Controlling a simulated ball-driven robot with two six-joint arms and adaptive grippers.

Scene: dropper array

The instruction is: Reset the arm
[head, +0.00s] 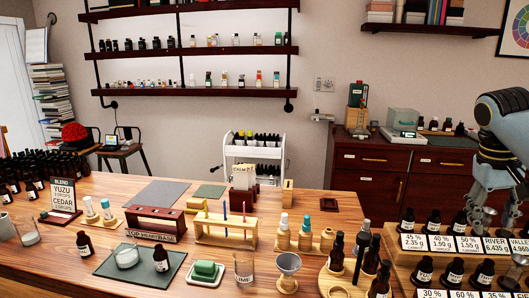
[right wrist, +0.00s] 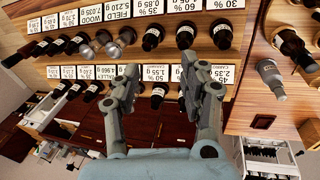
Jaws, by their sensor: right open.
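My right arm shows at the right edge of the head view. Its gripper (head: 485,212) hangs above the rack of labelled bottles (head: 393,257). In the right wrist view my right gripper (right wrist: 158,68) has its two fingers spread wide, with nothing between them. The fingers are over the rows of dark bottles and white label cards (right wrist: 158,72), apart from them as far as I can tell. My left gripper is in neither view.
Bottles in a round wooden holder (head: 332,282) stand left of the rack. A metal funnel (head: 288,263), a test-tube rack (head: 226,238), a green soap block on a dish (head: 205,270) and a dark mat (head: 112,268) are on the wooden table. A white cart (head: 232,152) stands behind.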

